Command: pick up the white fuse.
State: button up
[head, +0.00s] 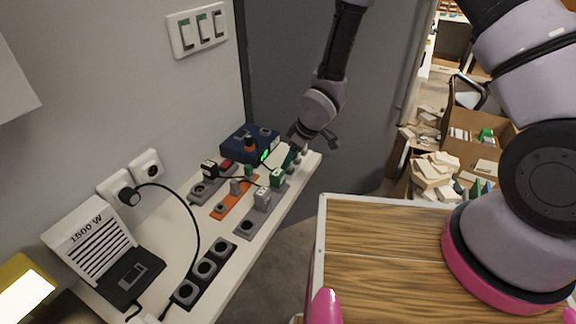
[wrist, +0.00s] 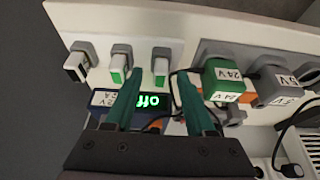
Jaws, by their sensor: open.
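Three small white-bodied blocks, which look like the fuses, sit in grey holders on a white panel at the top of the wrist view. The left block (wrist: 77,67) has a black end; the middle block (wrist: 118,66) and the right block (wrist: 160,68) have green ends. I cannot tell for sure which one is the white fuse. My gripper (wrist: 158,78) is open, its green fingers spread with the right block lying between their tips in the picture; I see no contact. In the head view my gripper (head: 293,152) is at the bench's far end and largely hides the blocks.
A green 24V plug (wrist: 222,80) and a grey plug (wrist: 274,86) stand close right of my fingers. A blue box (wrist: 102,98) with a lit "off" display lies beneath them. Cables, sockets and a 1500 W heater (head: 92,245) crowd the white bench (head: 225,283).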

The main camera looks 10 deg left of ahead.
grip_shut()
dwell(1.4)
